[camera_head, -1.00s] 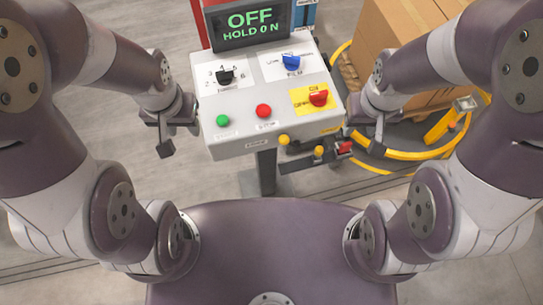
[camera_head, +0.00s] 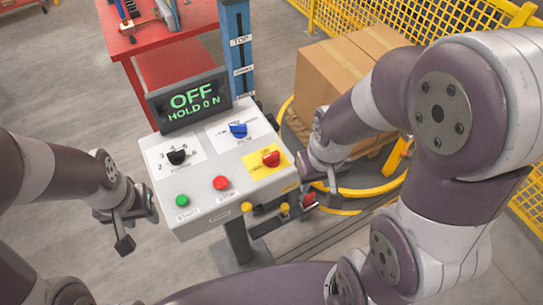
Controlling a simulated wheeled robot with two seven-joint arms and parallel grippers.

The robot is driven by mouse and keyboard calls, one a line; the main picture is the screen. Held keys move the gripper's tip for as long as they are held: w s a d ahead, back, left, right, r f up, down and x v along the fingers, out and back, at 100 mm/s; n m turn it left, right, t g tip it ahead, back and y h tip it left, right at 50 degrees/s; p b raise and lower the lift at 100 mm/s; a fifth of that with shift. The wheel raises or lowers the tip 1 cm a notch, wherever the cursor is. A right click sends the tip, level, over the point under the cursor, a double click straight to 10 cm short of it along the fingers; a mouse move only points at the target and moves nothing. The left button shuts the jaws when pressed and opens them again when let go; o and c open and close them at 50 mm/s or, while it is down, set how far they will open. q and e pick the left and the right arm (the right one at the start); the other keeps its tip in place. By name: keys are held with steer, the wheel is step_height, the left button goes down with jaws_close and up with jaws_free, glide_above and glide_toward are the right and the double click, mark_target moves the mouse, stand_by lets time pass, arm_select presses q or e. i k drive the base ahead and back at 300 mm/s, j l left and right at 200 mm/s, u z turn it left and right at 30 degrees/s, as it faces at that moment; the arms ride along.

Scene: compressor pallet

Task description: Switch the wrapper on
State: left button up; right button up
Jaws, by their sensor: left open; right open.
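The wrapper's control box (camera_head: 215,175) stands on a post in front of me. Its display (camera_head: 188,101) reads "OFF" and "HOLD 0 N". A red rotary switch (camera_head: 271,158) sits on a yellow plate at the box's right side. The box also has a black knob (camera_head: 177,156), a blue knob (camera_head: 238,130), a green start button (camera_head: 182,200) and a red stop button (camera_head: 221,182). My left gripper (camera_head: 127,232) is left of the box, open and apart from it. My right gripper (camera_head: 320,192) is just right of the box, near the red switch, open and empty.
Cardboard boxes (camera_head: 325,75) stand on a pallet inside a yellow ring (camera_head: 350,210) at the right. A red table (camera_head: 165,50) with tools and a blue mast (camera_head: 238,50) are behind the box. Yellow mesh fencing (camera_head: 385,18) runs along the back right. Grey floor is clear at the left.

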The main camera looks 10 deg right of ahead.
mark_target(272, 161)
steer(key=k+l+u, duration=0.3)
steer(key=i+l+z, duration=0.2)
steer(key=k+z, duration=0.15)
steer(key=z, duration=1.1)
